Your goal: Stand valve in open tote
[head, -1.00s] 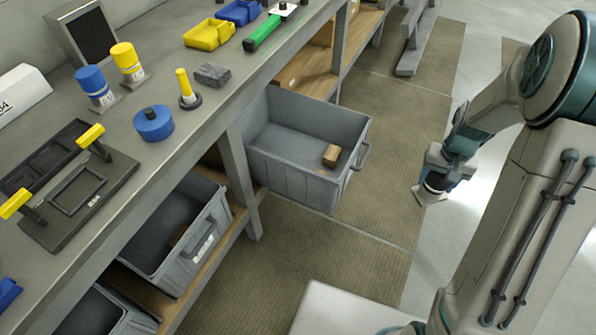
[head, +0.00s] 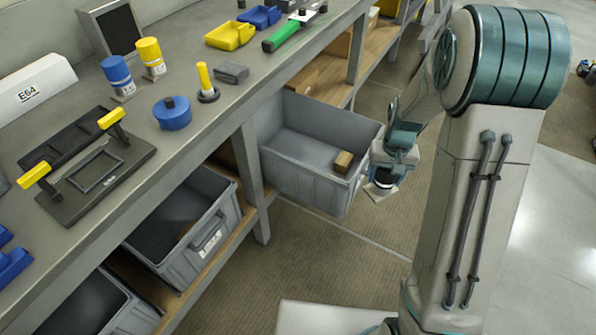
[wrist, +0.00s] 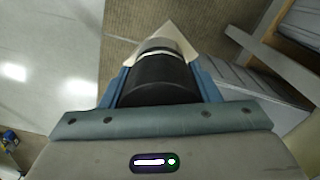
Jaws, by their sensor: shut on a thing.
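My gripper (head: 398,155) is shut on the valve (head: 383,184), which has a black cylindrical top, a white band and a pale square base plate. In the wrist view the valve (wrist: 158,82) sits between the blue fingers, with its plate at the far end. In the head view the plate faces down and hangs in the air. The open tote (head: 298,181) is grey and pulled out from under the bench. My gripper and the valve are just right of its right end, outside it. The tote's handle is partly hidden behind my gripper.
A small brown block (head: 343,161) lies in the tote near its right end; the rest of its floor looks clear. The bench (head: 225,100) overhangs the tote's left part. Blue (head: 117,75) and yellow (head: 151,57) valves stand on the bench. Other totes (head: 185,225) are on the lower shelf.

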